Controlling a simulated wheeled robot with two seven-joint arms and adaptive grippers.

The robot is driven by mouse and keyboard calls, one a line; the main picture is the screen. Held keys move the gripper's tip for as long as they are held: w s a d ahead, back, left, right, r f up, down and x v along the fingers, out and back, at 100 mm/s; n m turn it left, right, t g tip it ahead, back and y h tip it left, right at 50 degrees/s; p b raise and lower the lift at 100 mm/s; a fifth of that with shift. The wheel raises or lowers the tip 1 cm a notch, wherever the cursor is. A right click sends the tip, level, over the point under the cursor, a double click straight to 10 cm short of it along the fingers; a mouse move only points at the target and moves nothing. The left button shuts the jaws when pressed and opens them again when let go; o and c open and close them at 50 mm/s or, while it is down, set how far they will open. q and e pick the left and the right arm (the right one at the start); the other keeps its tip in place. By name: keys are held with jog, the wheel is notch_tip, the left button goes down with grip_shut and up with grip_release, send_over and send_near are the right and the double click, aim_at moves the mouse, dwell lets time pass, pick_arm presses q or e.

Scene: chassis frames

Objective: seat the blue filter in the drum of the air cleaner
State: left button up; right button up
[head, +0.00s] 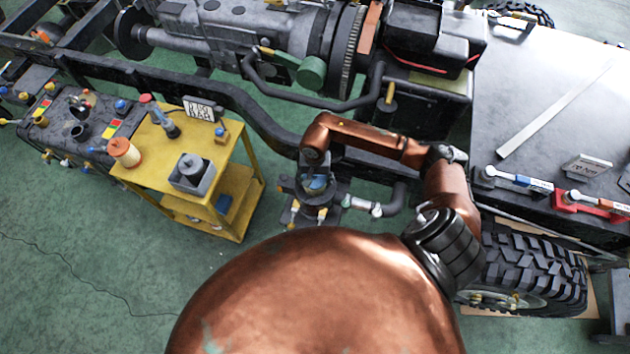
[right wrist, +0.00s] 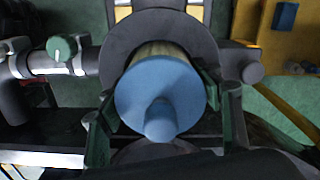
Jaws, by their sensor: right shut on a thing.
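The blue filter (right wrist: 150,88) has a round blue end cap with a knob, and a strip of tan body shows behind it in the right wrist view. My right gripper (right wrist: 160,105) is shut on the filter, with green fingers on either side. The filter is in front of the round opening of the dark grey air cleaner drum (right wrist: 125,38); I cannot tell how far it is inside. In the head view the filter (head: 316,184) shows as a small blue patch under my right gripper (head: 314,178), over the drum (head: 318,209). My left gripper is not in view.
A pipe with a green-knobbed clamp (right wrist: 62,48) joins the drum's side. A yellow cart (head: 232,190) with a grey box and bottles stands to the left. The black chassis rail (head: 245,108) runs behind the drum. A large tire (head: 535,270) lies to the right.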

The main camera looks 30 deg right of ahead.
jog(key=shift+s+a+f, duration=0.1)
jog(key=shift+s+f, duration=0.05)
jog(key=shift+f, duration=0.05)
jog(key=o, duration=1.3)
jog(key=shift+f, duration=0.1)
jog(key=shift+c, duration=0.2)
jog(key=shift+r+p, duration=0.4)
notch_tip(320, 180, up, 13)
jog(key=shift+f+p, duration=0.15)
jog(key=shift+p, duration=0.2)
